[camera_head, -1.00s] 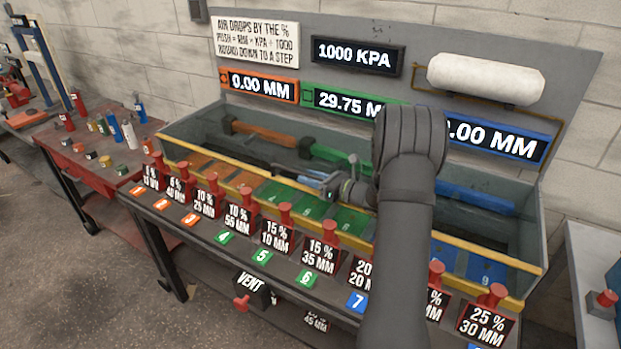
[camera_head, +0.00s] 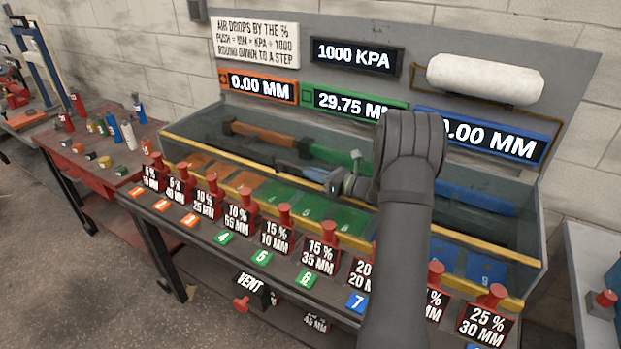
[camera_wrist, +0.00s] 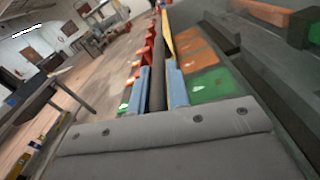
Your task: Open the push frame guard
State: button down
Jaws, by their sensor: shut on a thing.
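The push frame guard (camera_head: 225,130) is a clear, box-like cover over the long frame on the bench, with a yellow rail (camera_head: 200,160) along its front. I cannot tell how the bar joins the guard. The guard's right part is partly hidden by my arm.
Red plungers with percent and MM labels (camera_head: 322,250) line the front edge below the rail. Orange, green and blue rods lie inside the frame. Displays (camera_head: 356,55) stand behind, beside a white cylinder (camera_head: 485,80). A red side table (camera_head: 75,160) is at the left.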

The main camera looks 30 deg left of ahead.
send_over(339, 160)
dwell(0.4)
jog(key=shift+w, duration=0.1)
jog(key=c, duration=1.4)
grip_release()
jog(key=d, duration=1.7)
jog(key=shift+d, duration=0.2)
jog(key=shift+a, duration=0.15)
